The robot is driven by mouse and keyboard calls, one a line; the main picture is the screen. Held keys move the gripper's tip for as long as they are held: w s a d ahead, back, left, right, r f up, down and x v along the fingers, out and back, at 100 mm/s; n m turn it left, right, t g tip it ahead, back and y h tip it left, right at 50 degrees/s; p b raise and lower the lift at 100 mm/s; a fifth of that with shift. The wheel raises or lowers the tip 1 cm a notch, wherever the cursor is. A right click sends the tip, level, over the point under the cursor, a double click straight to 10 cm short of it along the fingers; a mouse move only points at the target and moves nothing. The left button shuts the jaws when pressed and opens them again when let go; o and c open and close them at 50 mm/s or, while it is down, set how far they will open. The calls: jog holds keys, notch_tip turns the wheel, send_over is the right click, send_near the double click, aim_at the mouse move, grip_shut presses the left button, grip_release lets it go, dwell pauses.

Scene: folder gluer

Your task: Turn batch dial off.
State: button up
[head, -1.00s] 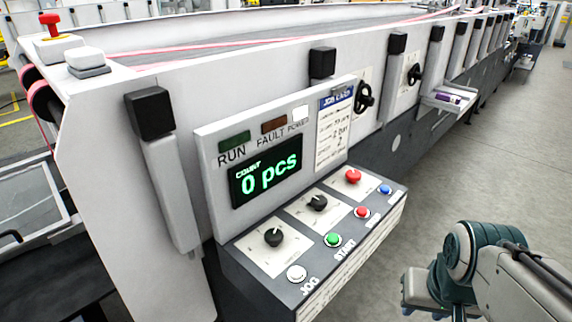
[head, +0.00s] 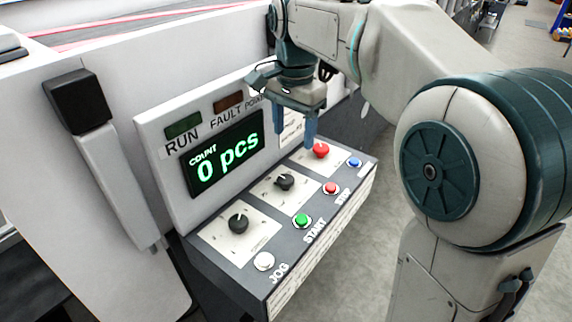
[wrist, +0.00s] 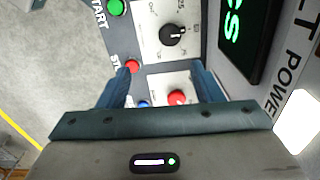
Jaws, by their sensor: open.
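Two black dials sit on pale plates on the sloped control panel (head: 262,270): a left dial (head: 238,221) and a middle dial (head: 284,182). Their legends are too small to read in the head view, so I cannot tell which is the batch dial. The middle dial also shows in the wrist view (wrist: 173,35), with a white pointer mark. My gripper (head: 296,137) is open and empty, pointing down above the right part of the panel near the red knob (head: 320,150). In the wrist view its fingers (wrist: 164,84) are apart, with the middle dial beyond them.
A white button (head: 263,261), green START button (head: 302,221), red STOP button (head: 331,188) and blue button (head: 354,162) line the panel's front. The display (head: 226,155) behind reads 0 pcs. RUN and FAULT lamps are dark.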

aim_at(286, 179)
jog(key=shift+m, duration=0.4)
jog(key=f, duration=0.4)
jog(key=w+a+f, duration=0.1)
jog(key=f, duration=0.8)
jog(key=shift+w+a, duration=0.15)
jog(key=shift+a, duration=0.1)
jog(key=shift+c, duration=0.2)
jog(key=c, duration=0.9)
